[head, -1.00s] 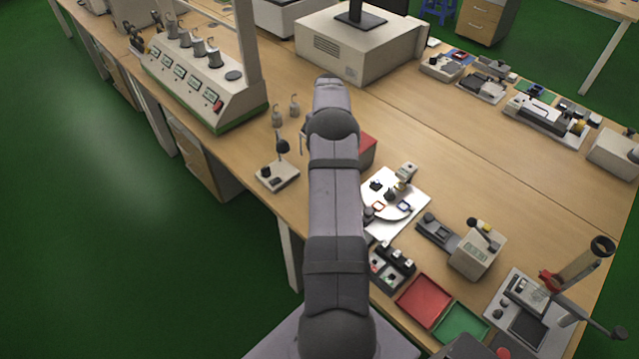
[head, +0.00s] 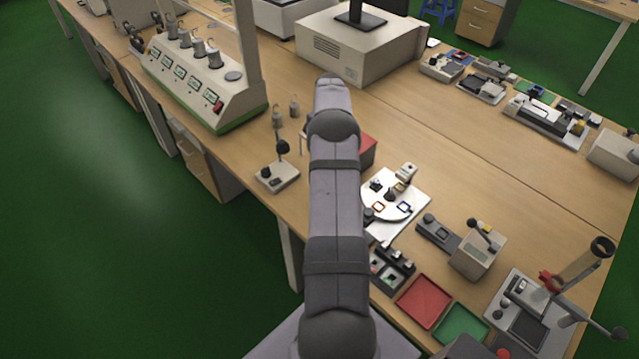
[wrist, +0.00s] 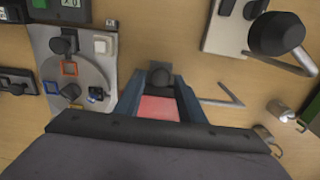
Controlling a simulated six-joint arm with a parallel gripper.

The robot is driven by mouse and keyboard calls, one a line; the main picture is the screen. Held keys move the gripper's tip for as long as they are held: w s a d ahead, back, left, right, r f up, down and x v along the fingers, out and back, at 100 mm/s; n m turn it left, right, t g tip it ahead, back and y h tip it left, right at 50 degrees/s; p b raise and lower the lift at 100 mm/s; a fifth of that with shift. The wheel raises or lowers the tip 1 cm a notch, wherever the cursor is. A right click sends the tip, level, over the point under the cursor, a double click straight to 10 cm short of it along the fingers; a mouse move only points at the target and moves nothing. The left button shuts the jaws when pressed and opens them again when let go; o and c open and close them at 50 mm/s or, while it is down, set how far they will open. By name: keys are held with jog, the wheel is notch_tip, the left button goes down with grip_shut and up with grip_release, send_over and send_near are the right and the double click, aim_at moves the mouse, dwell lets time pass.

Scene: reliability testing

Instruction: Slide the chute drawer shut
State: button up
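My gripper (wrist: 158,84) points down at the bench in the wrist view. Its two blue-grey fingers are apart. A flat red surface (wrist: 158,107), perhaps part of the chute drawer, shows between the fingers. In the head view, a red box (head: 368,150) sits right of my arm, mostly hidden by it. My gripper is hidden behind the arm there. How far the drawer is open cannot be told.
A white plate with a round disc (head: 388,207) stands on the near right; the disc also shows in the wrist view (wrist: 85,85). A small stand with a dark ball (head: 278,175) is on the left. A thin bent rod (wrist: 222,95) lies right of the fingers.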

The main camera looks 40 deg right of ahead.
jog(key=shift+r, duration=0.15)
jog(key=shift+r+p, duration=1.65)
jog(key=shift+r, duration=0.7)
